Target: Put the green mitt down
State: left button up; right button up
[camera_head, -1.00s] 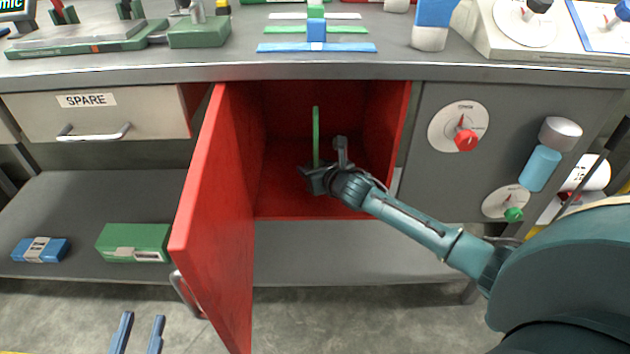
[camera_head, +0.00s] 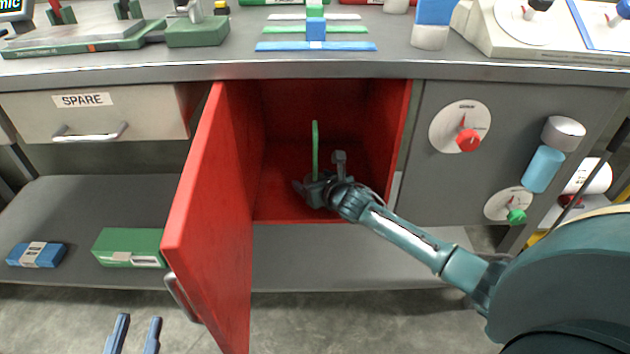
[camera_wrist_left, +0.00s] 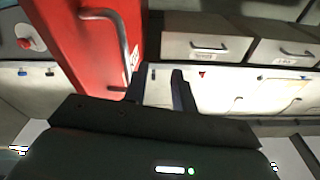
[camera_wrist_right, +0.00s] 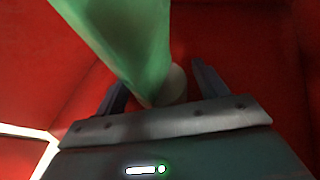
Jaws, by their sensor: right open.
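The green mitt (camera_head: 315,150) shows edge-on as a thin upright strip inside the red cabinet (camera_head: 285,205). In the right wrist view, the mitt (camera_wrist_right: 135,40) is large and close, running down from the top left to between the fingers. My right gripper (camera_head: 318,188) is inside the cabinet at the mitt's lower end. Its fingers (camera_wrist_right: 160,78) are spread apart; contact with the mitt is hard to tell. A pale rounded piece (camera_wrist_right: 175,85) shows beside the mitt there. My left gripper (camera_head: 134,330) is open and empty, low in front of the bench.
The red cabinet door (camera_head: 212,220) stands open on the left, with a handle (camera_head: 180,295). A green box (camera_head: 130,248) and a blue box (camera_head: 36,254) lie on the lower shelf (camera_head: 80,205). Knobs and a blue bottle (camera_head: 542,168) are on the grey panel to the right.

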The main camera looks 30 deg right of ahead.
jog(key=shift+r, duration=0.15)
jog(key=shift+s+r+p, duration=0.15)
jog(key=shift+s+p, duration=0.15)
jog(key=shift+s, duration=0.05)
jog(key=p+v, duration=0.3)
jog(key=v, duration=0.7)
jog(key=shift+s+d+r+p, duration=0.15)
jog(key=shift+s+p, duration=0.1)
jog(key=shift+p, duration=0.15)
jog(key=shift+s+a, duration=0.2)
jog(key=shift+s, duration=0.05)
jog(key=s+a+m+y, duration=0.5)
jog(key=s+a+m, duration=0.6)
jog(key=a+m, duration=0.25)
pick_arm(q)
jog(key=shift+w+a+n+g+y, duration=0.15)
jog(key=shift+a+n+g+y, duration=0.6)
jog(key=shift+g+y, duration=0.3)
pick_arm(e)
jog(key=s+a+r+m+t, duration=0.1)
jog(key=s+r+m, duration=0.3)
jog(key=m, duration=0.4)
jog(key=s+a+r+m+t+y, duration=0.1)
jog(key=s+a+r+m, duration=0.3)
jog(key=m, duration=0.4)
jog(key=shift+r+m, duration=0.35)
jog(key=shift+r, duration=0.4)
